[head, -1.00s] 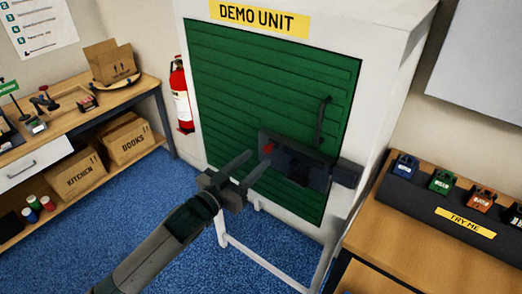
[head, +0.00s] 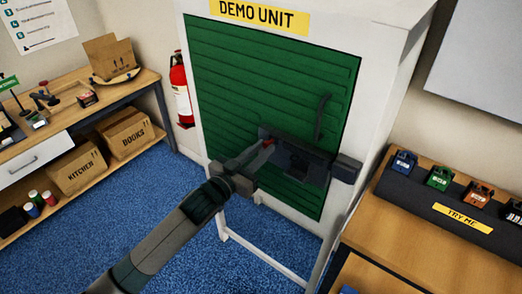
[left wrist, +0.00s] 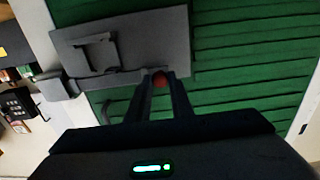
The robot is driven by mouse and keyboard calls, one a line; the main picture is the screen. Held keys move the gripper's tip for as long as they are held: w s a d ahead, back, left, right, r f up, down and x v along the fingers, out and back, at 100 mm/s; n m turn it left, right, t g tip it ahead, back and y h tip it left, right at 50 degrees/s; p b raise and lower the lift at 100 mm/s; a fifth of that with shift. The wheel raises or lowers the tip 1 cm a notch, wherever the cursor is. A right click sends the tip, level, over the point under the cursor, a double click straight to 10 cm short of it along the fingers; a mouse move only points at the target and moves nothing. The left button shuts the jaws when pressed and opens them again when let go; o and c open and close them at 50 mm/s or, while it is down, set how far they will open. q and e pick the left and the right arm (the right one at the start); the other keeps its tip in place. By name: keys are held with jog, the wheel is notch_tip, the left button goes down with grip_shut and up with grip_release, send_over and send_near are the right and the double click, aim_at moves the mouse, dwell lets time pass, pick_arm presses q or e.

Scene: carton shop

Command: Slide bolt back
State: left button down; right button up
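The dark bolt (head: 300,160) is mounted on the green slatted door (head: 262,85) of the white demo unit. Its plate also shows in the left wrist view (left wrist: 150,45). The bolt's red knob (left wrist: 160,79) is between my left fingertips in the left wrist view, with a finger close against each side. In the head view my left gripper (head: 268,145) is at the left part of the bolt, its fingers partly covering the knob. It looks shut on the knob. A dark block (head: 347,168) sits on the frame right of the bolt. My right gripper is not in view.
A curved dark handle (head: 322,117) stands out from the door above the bolt. A table (head: 420,245) with small padlock-like items is close at the right. A workbench with boxes (head: 122,133) and a fire extinguisher (head: 181,92) are at the left. The blue floor between is clear.

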pick_arm(q)
jog(key=w+a, duration=0.2)
jog(key=a, duration=0.1)
jog(key=shift+w+a, duration=0.25)
jog(key=shift+w, duration=0.05)
jog(key=c, duration=1.8)
grip_release()
jog(key=shift+o, duration=1.2)
jog(key=shift+w+a, duration=0.1)
jog(key=shift+a, duration=0.05)
jog(key=b+v, duration=0.5)
jog(key=v, duration=1.2)
jog(key=shift+s+b, duration=0.2)
jog(key=shift+b, duration=0.15)
jog(key=shift+w+a+f, duration=0.1)
jog(key=shift+a, duration=0.05)
